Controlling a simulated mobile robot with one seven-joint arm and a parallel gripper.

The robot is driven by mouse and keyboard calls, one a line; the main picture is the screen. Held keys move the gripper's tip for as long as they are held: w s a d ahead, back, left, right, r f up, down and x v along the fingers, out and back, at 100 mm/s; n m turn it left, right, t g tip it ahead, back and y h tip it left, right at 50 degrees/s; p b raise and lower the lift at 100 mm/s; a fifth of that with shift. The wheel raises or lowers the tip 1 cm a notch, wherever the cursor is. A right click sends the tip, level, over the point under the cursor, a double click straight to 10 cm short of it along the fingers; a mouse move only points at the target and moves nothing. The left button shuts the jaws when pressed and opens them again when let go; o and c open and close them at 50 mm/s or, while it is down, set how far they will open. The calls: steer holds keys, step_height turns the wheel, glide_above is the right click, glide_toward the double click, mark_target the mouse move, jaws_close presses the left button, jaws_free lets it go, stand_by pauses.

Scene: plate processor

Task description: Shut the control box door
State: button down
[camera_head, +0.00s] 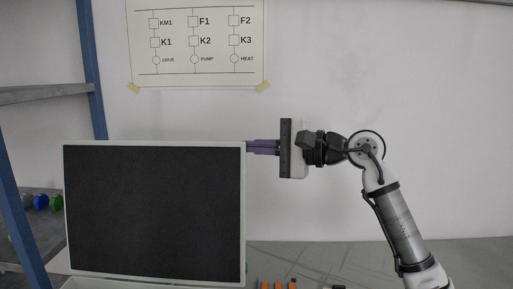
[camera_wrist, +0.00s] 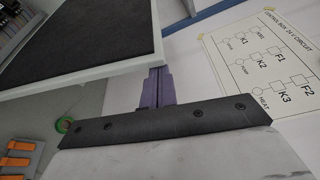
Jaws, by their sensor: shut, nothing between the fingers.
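The control box door (camera_head: 155,210) is a large dark panel with a pale rim, standing raised and open in the head view. In the wrist view the door (camera_wrist: 90,35) crosses the upper left, its pale edge running close by the fingertips. My gripper (camera_head: 250,147) has purple fingers, shut and empty, pointing left at the door's upper right edge. In the wrist view the gripper (camera_wrist: 159,72) is just at that edge; I cannot tell whether it touches. The door hides most of the control box; a pale strip of it (camera_head: 95,284) shows below.
A blue-posted shelf (camera_head: 92,70) stands at the left. A circuit diagram (camera_head: 197,42) is taped to the back wall. Orange parts (camera_head: 278,284) lie at the bottom edge, and a green roll (camera_wrist: 65,124) shows in the wrist view. The grey surface right of the door looks mostly clear.

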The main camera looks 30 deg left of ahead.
steer(key=s+d+n+b, duration=0.2)
steer(key=s+d+b, duration=0.2)
steer(key=s+b, duration=0.2)
steer(key=s+d+n+y+b, duration=0.1)
steer(key=s+d+b, duration=0.4)
steer(key=s, duration=0.5)
steer(key=shift+s+f+n+b, duration=0.2)
steer(key=shift+f+n+b, duration=0.15)
steer(key=shift+n+b, duration=0.4)
step_height(320, 180, up, 20)
steer(key=p, duration=0.2)
steer(key=shift+p, duration=0.3)
